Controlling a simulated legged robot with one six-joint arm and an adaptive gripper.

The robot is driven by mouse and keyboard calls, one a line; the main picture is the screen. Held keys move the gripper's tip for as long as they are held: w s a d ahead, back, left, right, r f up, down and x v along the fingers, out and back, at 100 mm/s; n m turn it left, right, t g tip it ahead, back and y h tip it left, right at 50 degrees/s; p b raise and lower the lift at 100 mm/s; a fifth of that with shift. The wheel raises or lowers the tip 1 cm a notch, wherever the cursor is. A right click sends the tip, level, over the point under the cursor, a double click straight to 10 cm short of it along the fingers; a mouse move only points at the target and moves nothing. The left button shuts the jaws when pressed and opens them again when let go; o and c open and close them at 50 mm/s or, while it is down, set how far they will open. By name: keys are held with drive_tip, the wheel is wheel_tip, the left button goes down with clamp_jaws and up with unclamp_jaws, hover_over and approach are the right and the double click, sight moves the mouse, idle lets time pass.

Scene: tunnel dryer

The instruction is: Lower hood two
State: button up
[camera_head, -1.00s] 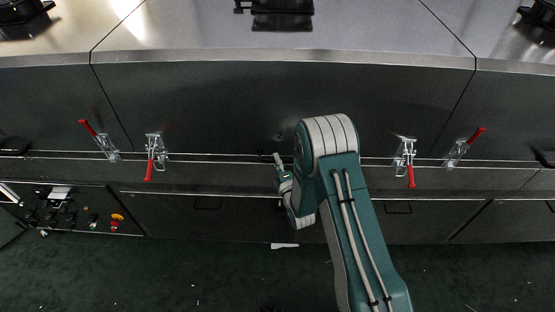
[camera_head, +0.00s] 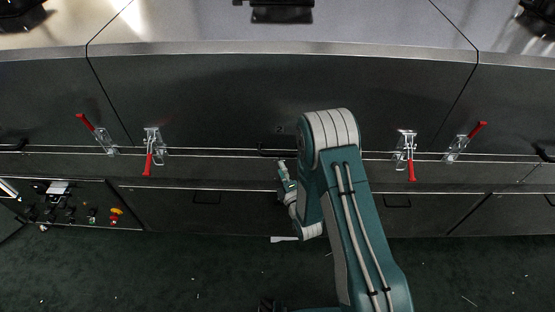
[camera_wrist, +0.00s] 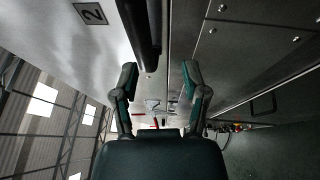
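Hood two (camera_head: 230,100) is the wide dark middle panel, with a metal top above it. It hangs closed against the lower body as far as I can see. Its "2" label (camera_head: 279,130) also shows in the wrist view (camera_wrist: 91,13). Its black bar handle (camera_head: 270,152) sits at the lower edge and appears large in the wrist view (camera_wrist: 143,35). My gripper (camera_head: 282,168) is just below the handle, partly hidden by my arm. In the wrist view my gripper (camera_wrist: 160,80) is open and empty, with the handle's end ahead between the fingers; contact is not visible.
Red-handled clamps at the hood's left (camera_head: 150,155) and right (camera_head: 408,158) point down. Neighbouring hoods' clamps (camera_head: 92,130) (camera_head: 470,138) point up and outward. A control panel (camera_head: 75,205) with buttons is at lower left. The green floor (camera_head: 150,270) in front looks mostly clear.

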drive_tip(key=r+v, duration=0.1)
drive_tip(key=v, duration=0.6)
drive_tip(key=shift+s+f, duration=0.15)
drive_tip(key=shift+f, duration=0.4)
drive_tip(key=w+d+r+m+g+h, duration=0.25)
drive_tip(key=w+r+m, duration=0.35)
drive_tip(key=r, duration=0.4)
drive_tip(key=s+d+r+m+g+h, duration=0.25)
drive_tip(key=d+r+m, duration=0.3)
drive_tip(key=r, duration=0.55)
drive_tip(key=s+d+r+m+g+h, duration=0.1)
drive_tip(key=s+r+m+g, duration=0.1)
drive_tip(key=s, duration=0.6)
drive_tip(key=s+d+r+m+g, duration=0.2)
drive_tip(key=s+r+m, duration=0.3)
drive_tip(key=s, duration=0.4)
drive_tip(key=s+d+r+m+g+h, duration=0.1)
drive_tip(key=s+d+r+m+g, duration=0.1)
drive_tip(key=s, duration=0.7)
drive_tip(key=r+m+g, duration=0.1)
drive_tip(key=m, duration=0.1)
drive_tip(key=shift+r+m+h, duration=0.15)
drive_tip(key=shift+m+h, duration=0.15)
drive_tip(key=shift+m, duration=0.05)
